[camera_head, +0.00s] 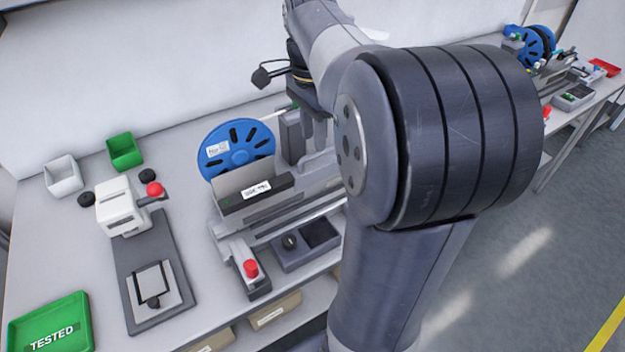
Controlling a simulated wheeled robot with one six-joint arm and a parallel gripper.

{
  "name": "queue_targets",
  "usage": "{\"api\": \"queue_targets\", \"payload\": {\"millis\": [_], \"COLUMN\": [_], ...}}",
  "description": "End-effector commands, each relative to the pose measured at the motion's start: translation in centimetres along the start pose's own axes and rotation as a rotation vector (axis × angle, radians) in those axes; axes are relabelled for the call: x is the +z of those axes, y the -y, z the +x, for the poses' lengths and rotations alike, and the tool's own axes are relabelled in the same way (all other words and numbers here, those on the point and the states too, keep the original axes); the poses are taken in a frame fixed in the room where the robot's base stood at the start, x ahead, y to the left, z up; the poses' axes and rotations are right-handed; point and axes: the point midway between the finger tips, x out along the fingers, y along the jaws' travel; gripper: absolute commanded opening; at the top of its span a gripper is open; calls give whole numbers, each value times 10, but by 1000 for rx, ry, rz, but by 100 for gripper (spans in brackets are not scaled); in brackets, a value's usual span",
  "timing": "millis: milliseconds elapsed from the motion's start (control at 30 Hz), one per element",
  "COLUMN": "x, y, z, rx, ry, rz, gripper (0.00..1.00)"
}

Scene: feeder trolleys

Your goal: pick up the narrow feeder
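A feeder unit with a blue reel (238,151) stands on the bench left of my arm. A dark block with a white label (257,190) lies in front of the reel, on a grey rail-like base (270,222). I cannot tell which part is the narrow feeder. My gripper (317,132) points down just right of the reel, over the back of this unit. Its fingertips are small and partly hidden by my own arm, so I cannot tell whether it is open, shut or touching anything.
A white hand press (122,205) stands left on a dark base. A green tray marked TESTED (52,325) lies front left; white (63,174) and green (124,151) bins stand behind. A red button box (250,270) is in front. Another bench (590,105) stands far right.

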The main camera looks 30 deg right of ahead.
Motion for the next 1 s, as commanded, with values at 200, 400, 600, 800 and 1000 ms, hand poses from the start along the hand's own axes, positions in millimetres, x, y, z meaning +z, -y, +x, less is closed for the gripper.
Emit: {"api": "queue_targets", "payload": {"millis": [200, 400, 600, 800, 1000], "x": [-5, -4, -4, -4, -4], "y": [-1, -1, -1, -1, -1], "z": [32, 50, 51, 50, 50], "rx": [5, 2, 1, 1, 1], "ry": [2, 1, 0, 0, 0], "rz": [0, -1, -1, -1, -1], "gripper": [32, 32, 32, 18, 1]}}
